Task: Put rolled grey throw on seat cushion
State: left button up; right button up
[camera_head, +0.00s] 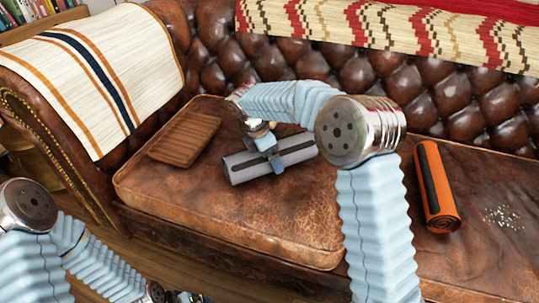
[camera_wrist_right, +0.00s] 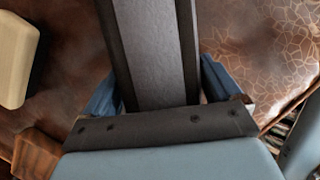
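The rolled grey throw (camera_head: 302,149) is a grey cylinder with a dark band, lying level over the left seat cushion (camera_head: 190,215). I cannot tell whether it touches the leather. My right gripper (camera_head: 270,157) comes from above and straddles the roll near its middle. In the right wrist view the throw (camera_wrist_right: 153,50) runs between the two blue fingertips (camera_wrist_right: 162,90), which sit close against its sides. My left arm is at the lower left of the head view; its fingers are not visible.
A ribbed brown wooden tray (camera_head: 186,138) lies left of the throw. An orange roll (camera_head: 435,185) lies on the right cushion, beside white crumbs (camera_head: 503,217). A cream block (camera_wrist_right: 14,58) shows in the wrist view. A striped blanket (camera_head: 95,75) covers the sofa arm.

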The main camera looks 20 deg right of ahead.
jog(key=shift+o, duration=0.7)
pick_arm(q)
jog(key=p+v, duration=0.2)
jog(key=shift+w+d+r+p, duration=0.1)
jog(key=shift+d+r+p, duration=0.1)
jog(key=shift+r+p, duration=0.15)
pick_arm(e)
jog(key=v, duration=1.2)
jog(key=shift+r, duration=0.1)
jog(key=shift+d, duration=0.1)
